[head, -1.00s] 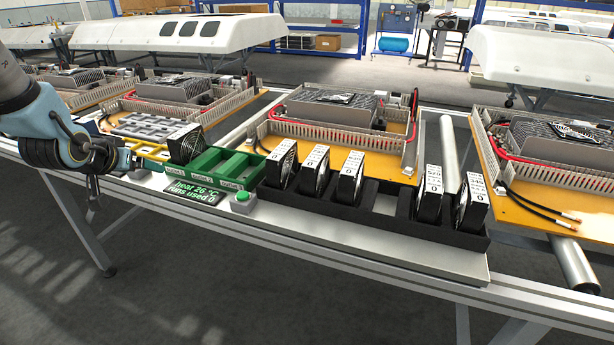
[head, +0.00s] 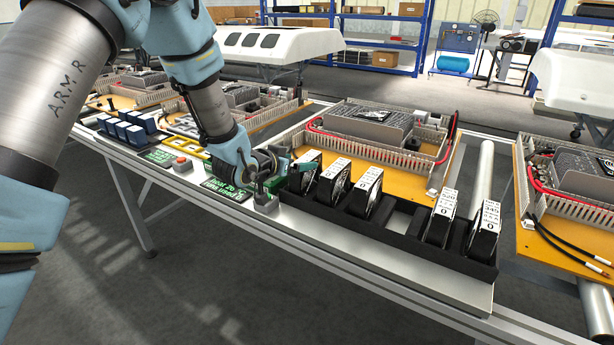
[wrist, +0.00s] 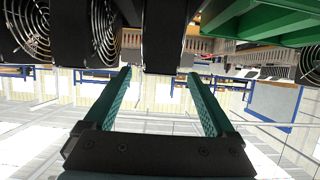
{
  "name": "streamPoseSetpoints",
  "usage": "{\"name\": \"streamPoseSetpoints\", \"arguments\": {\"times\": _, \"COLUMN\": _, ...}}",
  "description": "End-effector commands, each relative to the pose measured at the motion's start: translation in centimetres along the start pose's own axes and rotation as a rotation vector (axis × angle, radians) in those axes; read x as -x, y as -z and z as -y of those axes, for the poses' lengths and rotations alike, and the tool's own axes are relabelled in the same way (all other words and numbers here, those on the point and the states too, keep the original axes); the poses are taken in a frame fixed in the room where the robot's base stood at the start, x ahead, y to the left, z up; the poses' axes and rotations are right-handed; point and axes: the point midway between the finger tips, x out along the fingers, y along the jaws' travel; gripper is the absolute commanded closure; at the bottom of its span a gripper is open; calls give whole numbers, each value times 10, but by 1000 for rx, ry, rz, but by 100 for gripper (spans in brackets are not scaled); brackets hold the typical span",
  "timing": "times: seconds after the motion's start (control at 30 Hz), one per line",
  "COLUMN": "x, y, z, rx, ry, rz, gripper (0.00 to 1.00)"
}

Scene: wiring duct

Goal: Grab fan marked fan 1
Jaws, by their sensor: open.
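Several black fans with white labels stand upright in a long black rack; the label print is too small to read, so I cannot tell which is fan 1. The leftmost fan (head: 304,173) is at my gripper (head: 296,166) in the head view, partly behind it. In the wrist view, my gripper (wrist: 160,74) has its two green fingers apart, with a black fan (wrist: 164,35) seen edge-on just beyond and between the tips. I cannot tell whether they touch. Other fans (head: 335,182) (head: 441,217) stand farther right in the rack.
The black rack (head: 410,248) has a gap between its middle and right fans. In the wrist view, a green tray (wrist: 265,28) with another fan (wrist: 310,65) lies close on the right. A red button (head: 181,164) and blue blocks (head: 122,128) are on the left.

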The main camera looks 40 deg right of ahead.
Motion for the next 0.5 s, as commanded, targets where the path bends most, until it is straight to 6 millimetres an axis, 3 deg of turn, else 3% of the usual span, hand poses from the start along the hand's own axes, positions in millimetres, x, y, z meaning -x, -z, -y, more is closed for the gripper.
{"name": "streamPoseSetpoints", "arguments": {"times": 0.3, "x": -39, "y": 1, "z": -2, "rx": 0, "ry": -2, "rz": 1, "gripper": 10}}
{"name": "streamPoseSetpoints", "arguments": {"times": 0.5, "x": -49, "y": -1, "z": -2, "rx": 1, "ry": 0, "rz": 2, "gripper": 10}}
